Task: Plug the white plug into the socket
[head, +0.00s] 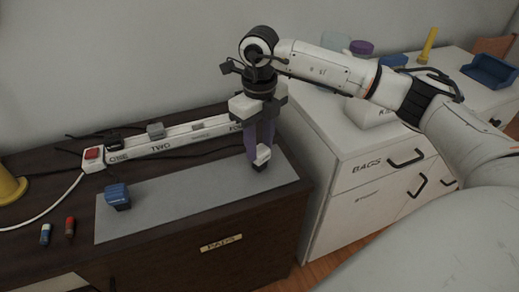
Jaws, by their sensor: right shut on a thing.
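My right gripper (259,163) points down over the right end of a grey mat and is shut on a small white block, which looks like the white plug (263,153). The fingers partly hide it, and I cannot tell whether it touches the mat. A white power strip (178,141) lies behind the mat, with a red switch (92,154) at its left end and labels such as ONE and TWO along its front. A black plug (114,142) and a grey plug (155,130) sit on the strip. The gripper hides its right end. My left gripper is out of view.
A blue block (117,196) stands on the left of the grey mat (185,204). A blue-white stick (45,234) and a red stick (70,227) lie left of it. A yellow object (10,187) is at the left edge. A white cabinet (345,150) stands right.

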